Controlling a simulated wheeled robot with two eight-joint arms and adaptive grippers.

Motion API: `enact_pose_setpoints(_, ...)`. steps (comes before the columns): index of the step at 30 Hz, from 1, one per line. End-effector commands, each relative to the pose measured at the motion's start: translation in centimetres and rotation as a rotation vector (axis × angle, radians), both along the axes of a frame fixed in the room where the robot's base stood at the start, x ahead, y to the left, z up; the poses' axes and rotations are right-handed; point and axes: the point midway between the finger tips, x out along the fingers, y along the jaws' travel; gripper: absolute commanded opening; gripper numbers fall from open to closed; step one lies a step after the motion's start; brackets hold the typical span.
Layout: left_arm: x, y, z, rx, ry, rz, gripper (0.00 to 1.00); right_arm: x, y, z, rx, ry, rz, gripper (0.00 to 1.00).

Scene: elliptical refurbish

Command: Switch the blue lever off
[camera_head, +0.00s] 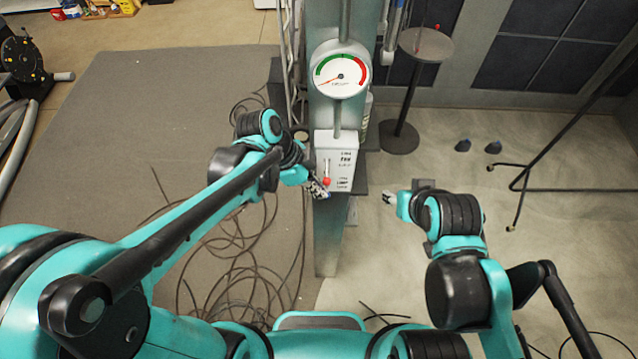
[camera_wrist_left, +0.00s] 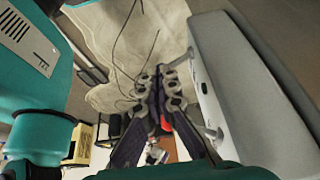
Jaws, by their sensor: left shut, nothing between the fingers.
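A white switch box (camera_head: 340,160) is fixed on the grey post in the head view. In the left wrist view the dark fingers (camera_wrist_left: 160,78) are together beside the pale box side (camera_wrist_left: 245,85), and a red spot (camera_wrist_left: 166,123) shows between the finger bases. My right gripper (camera_head: 389,198) is right of the post, apart from the box; its finger opening is unclear.
A round gauge (camera_head: 340,72) sits above the box on the post (camera_head: 328,240). Loose cables (camera_head: 235,270) lie on the floor at left. A round stand (camera_head: 425,45) is behind right, and a black tube frame (camera_head: 530,175) stands at far right.

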Motion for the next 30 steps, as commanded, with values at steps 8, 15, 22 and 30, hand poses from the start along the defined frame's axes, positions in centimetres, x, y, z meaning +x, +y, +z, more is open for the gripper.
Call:
enact_pose_setpoints(8, -0.9, 0.0, -0.9, 0.0, -0.146, -0.002, 0.0, 0.0, 0.0, -0.6, 0.0, 0.0, 0.0, 0.46)
enact_pose_setpoints(15, -1.9, 0.0, -2.3, -0.001, -0.364, -0.002, 0.0, 0.0, 0.0, -1.9, 0.0, 0.0, 0.0, 0.46)
enact_pose_setpoints(22, -2.0, 0.0, -2.9, 0.0, -0.508, 0.0, 0.0, 0.0, 0.0, -2.7, 0.0, 0.0, 0.0, 0.46)
enact_pose_setpoints(30, -2.0, 0.0, -2.6, 0.0, -0.505, 0.0, 0.0, 0.0, 0.0, -2.3, 0.0, 0.0, 0.0, 0.46)
